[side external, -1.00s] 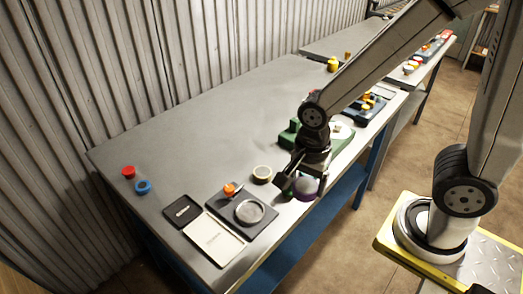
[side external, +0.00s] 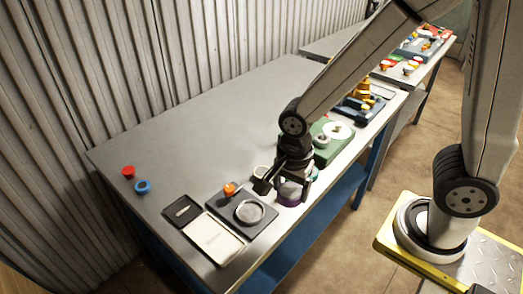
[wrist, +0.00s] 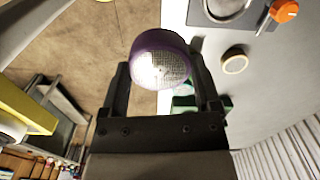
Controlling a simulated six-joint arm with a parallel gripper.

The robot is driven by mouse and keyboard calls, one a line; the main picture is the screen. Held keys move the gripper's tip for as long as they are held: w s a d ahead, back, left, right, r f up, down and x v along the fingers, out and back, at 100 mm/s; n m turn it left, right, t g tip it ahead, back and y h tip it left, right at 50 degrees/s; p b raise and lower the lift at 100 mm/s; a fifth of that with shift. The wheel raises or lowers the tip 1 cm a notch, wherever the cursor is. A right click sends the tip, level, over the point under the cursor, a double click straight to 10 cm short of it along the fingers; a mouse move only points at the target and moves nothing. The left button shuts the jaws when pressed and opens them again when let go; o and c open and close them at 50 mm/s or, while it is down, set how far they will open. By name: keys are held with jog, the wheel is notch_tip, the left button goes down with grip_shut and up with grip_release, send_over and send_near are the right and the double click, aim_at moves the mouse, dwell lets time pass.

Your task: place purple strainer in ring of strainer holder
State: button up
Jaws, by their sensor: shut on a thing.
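The purple strainer (side external: 290,193) is held between the fingers of my gripper (side external: 286,180), above the front part of the grey table. In the wrist view, its purple rim and pale mesh (wrist: 160,68) show between the two fingers (wrist: 165,95). A dark base with a round metallic ring (side external: 249,212) lies to the left of the strainer, apart from it. I take this as the strainer holder, but cannot tell for sure. It also shows at the top of the wrist view (wrist: 226,8).
An orange knob (side external: 230,189) is beside the metallic ring. A pale roll (wrist: 235,62) stands near my gripper. A white panel (side external: 213,239) and a black pad (side external: 182,211) lie at left. A green fixture (side external: 330,148) stands behind. The table's middle is clear.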

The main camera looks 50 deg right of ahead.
jog(key=w+a+f, duration=0.1)
jog(key=w+f, duration=0.2)
jog(key=w, duration=0.3)
send_over(251, 212)
jog(key=shift+s+d+f, duration=0.1)
jog(key=shift+s+f, duration=0.05)
jog(key=shift+f, duration=2.25)
jog(key=shift+w+f, duration=0.25)
jog(key=shift+f, duration=1.55)
jog(key=shift+f, duration=0.15)
jog(key=o, duration=1.1)
